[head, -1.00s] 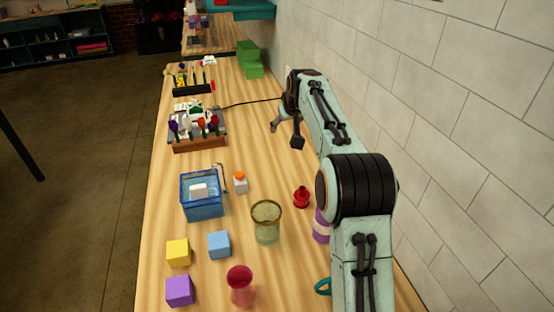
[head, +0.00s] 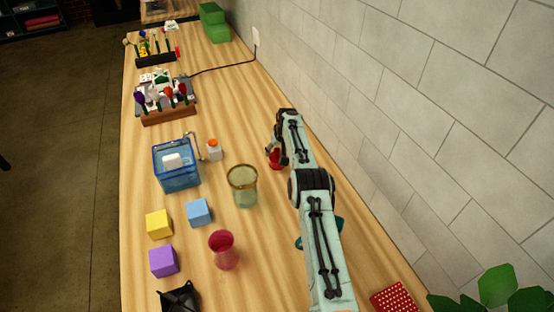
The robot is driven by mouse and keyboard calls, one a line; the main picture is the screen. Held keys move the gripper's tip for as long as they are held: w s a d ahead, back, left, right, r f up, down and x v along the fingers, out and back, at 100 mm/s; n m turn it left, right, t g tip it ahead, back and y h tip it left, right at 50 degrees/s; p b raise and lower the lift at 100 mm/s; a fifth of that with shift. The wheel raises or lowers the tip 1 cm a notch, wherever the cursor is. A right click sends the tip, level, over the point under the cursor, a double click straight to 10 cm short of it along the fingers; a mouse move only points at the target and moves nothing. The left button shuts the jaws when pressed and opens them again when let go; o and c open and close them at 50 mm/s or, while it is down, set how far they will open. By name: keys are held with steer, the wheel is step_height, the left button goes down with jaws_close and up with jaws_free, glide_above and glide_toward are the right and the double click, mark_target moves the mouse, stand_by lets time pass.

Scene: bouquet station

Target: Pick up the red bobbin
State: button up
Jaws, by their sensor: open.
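The red bobbin (head: 274,162) stands on the wooden bench, right of the yellowish glass. My gripper (head: 274,152) is low over it, with dark fingers at its upper part. The arm's wrist covers the bobbin's right side. The jaws are open; I cannot tell whether they touch the bobbin or how far they reach around it.
A yellowish glass (head: 243,187) and a pink-red glass (head: 222,250) stand left of my arm. Blue (head: 199,212), yellow (head: 159,224) and purple (head: 164,261) cubes sit farther left. A blue open container (head: 177,178) and a small white bottle (head: 214,151) stand behind them. The wall (head: 400,130) bounds the right.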

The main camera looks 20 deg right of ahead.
steer(key=shift+f, duration=0.1)
jaws_close()
stand_by(0.3)
